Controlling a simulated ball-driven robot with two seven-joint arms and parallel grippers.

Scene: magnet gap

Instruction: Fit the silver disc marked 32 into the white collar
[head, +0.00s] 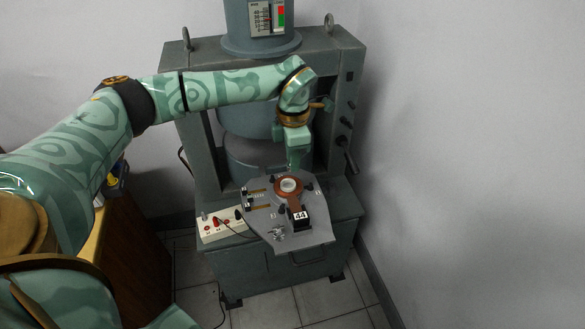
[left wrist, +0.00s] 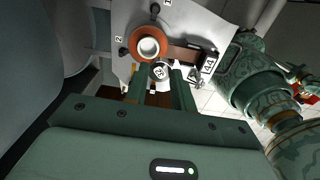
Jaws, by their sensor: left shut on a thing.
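The white collar (head: 288,185) sits in a copper-coloured ring on the grey plate of the machine. My left gripper (head: 294,164) points down just behind the collar in the head view. In the left wrist view the two fingers (left wrist: 161,78) are shut on a small silver disc (left wrist: 160,70) with a dark-on-white mark that looks like 32. The disc is beside the collar, apart from its opening; its height above the plate is hard to tell. In the head view the disc is hidden. My right gripper is not in view.
A black block marked 44 (head: 300,216) stands on the plate (head: 310,236) in front of the collar. Several small knobs and slots surround the ring. The grey press frame (head: 345,90) rises behind and beside my arm.

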